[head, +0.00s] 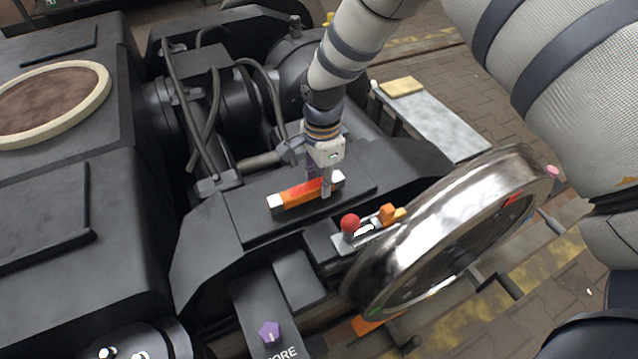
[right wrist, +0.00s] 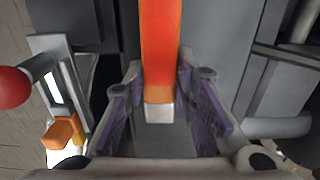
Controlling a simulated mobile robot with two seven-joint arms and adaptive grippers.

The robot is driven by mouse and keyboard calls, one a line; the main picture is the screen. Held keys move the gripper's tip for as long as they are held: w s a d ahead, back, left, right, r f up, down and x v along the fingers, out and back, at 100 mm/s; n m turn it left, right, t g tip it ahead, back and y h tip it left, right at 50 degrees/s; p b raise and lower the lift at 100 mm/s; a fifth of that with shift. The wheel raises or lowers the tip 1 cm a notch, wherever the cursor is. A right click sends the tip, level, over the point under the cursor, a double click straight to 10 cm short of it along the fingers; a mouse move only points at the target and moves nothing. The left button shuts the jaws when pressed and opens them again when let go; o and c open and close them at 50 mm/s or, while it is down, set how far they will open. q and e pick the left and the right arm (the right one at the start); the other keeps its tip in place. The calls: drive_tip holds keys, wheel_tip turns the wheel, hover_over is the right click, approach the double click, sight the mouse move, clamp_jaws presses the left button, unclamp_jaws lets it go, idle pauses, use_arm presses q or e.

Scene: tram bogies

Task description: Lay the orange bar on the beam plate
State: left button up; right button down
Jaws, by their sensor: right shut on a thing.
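The orange bar (head: 296,193), with pale ends, lies lengthwise along the dark beam plate (head: 258,222) in the head view. I cannot tell whether it touches the plate or is just above it. My right gripper (head: 319,187) points down and is shut on the bar near its right end. In the right wrist view the bar (right wrist: 161,45) runs between the purple-padded fingers (right wrist: 162,78), and its silver end shows between them. The gripper hides part of the bar in the head view. My left gripper is not in view.
A lever with a red knob (head: 350,223) and an orange block (head: 388,213) stand just in front of the plate. A shiny wheel (head: 440,235) is to the right. Hoses (head: 185,105) run behind left. A grey bench (head: 436,122) with a yellow pad (head: 402,87) is behind right.

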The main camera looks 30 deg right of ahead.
drive_tip(key=shift+f, duration=0.65)
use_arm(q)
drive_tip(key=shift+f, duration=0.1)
use_arm(e)
drive_tip(key=shift+r, duration=0.1)
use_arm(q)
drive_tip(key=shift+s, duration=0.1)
use_arm(e)
drive_tip(key=c, duration=1.3)
unclamp_jaws()
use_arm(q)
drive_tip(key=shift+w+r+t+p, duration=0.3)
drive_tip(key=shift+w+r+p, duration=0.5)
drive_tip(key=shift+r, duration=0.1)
use_arm(e)
wheel_tip(320, 180, up, 12)
drive_tip(key=shift+d+r, duration=0.1)
